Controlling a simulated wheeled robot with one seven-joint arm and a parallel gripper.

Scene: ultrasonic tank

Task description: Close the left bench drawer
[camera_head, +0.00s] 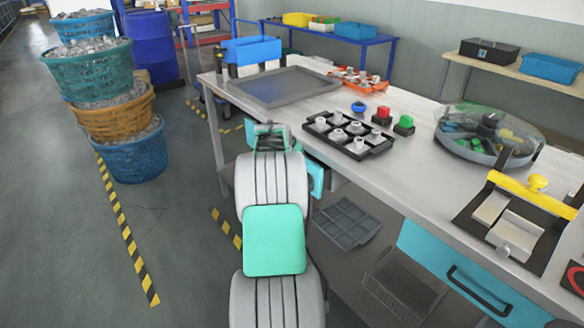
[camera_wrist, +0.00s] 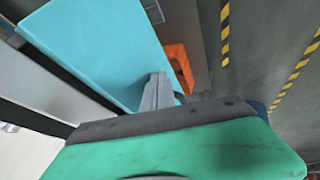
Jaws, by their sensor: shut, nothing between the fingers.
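The left bench drawer shows in the head view as a small strip of teal front (camera_head: 316,178), just right of my arm and below the bench's front edge. My arm hides most of it. It seems to stand out from the bench, but how far I cannot tell. In the wrist view a broad teal panel (camera_wrist: 105,45), apparently this drawer's front, fills the upper left. My gripper (camera_wrist: 157,92) is shut and empty, its grey fingers overlapping the panel's lower right edge. Whether they touch it is unclear. In the head view the fingertips are hidden behind my arm.
The bench (camera_head: 405,180) carries a black parts tray (camera_head: 347,152), a round clear-lidded container (camera_head: 488,133) and a yellow-handled fixture (camera_head: 520,215). Another teal drawer (camera_head: 455,270) with a black handle is at right. Stacked baskets (camera_head: 110,110) stand left; floor between is clear.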

